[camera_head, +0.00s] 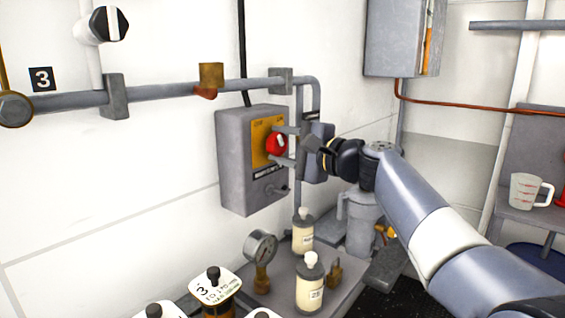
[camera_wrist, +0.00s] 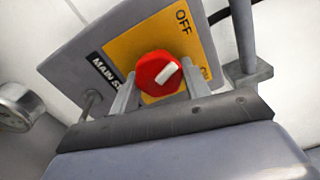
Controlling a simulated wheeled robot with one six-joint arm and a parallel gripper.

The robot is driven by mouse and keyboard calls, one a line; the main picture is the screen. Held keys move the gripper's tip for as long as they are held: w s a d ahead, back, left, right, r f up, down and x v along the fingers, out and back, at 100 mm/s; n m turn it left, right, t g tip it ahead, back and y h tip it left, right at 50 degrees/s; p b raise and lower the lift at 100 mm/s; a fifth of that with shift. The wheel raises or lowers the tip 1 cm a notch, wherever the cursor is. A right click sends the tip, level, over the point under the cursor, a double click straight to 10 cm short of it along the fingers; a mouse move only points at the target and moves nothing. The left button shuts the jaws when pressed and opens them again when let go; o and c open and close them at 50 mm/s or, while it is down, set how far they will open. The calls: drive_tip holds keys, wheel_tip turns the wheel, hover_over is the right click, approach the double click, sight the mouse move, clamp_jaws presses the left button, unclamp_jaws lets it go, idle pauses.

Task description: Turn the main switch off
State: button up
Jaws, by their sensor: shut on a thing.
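The main switch is a grey wall box (camera_head: 235,160) with a yellow plate and a red rotary knob (camera_head: 275,144). In the wrist view the red knob (camera_wrist: 152,76) has a white pointer mark, tilted toward the upper right. The yellow plate (camera_wrist: 150,42) reads OFF near its top, and a black label begins "MAIN S". My gripper (camera_head: 285,146) reaches the box from the right. In the wrist view its two fingers (camera_wrist: 158,88) lie on either side of the knob, shut on it. Part of the lettering at the plate's right is cut off by a finger.
A grey pipe (camera_head: 150,95) runs along the wall above the box. Below stand a pressure gauge (camera_head: 261,246), labelled bottles (camera_head: 310,285) and a brass padlock (camera_head: 335,274). A measuring jug (camera_head: 528,191) stands on a shelf at the right. A grey cabinet (camera_head: 395,38) hangs above my arm.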

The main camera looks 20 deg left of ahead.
drive_tip(key=shift+n+b, duration=1.75)
drive_tip(key=shift+n, duration=0.45)
drive_tip(key=o, duration=1)
drive_tip(key=shift+d, duration=0.1)
drive_tip(key=b+v, duration=0.1)
drive_tip(key=v, duration=0.9)
drive_tip(key=shift+s+d, duration=0.15)
drive_tip(key=shift+d, duration=0.15)
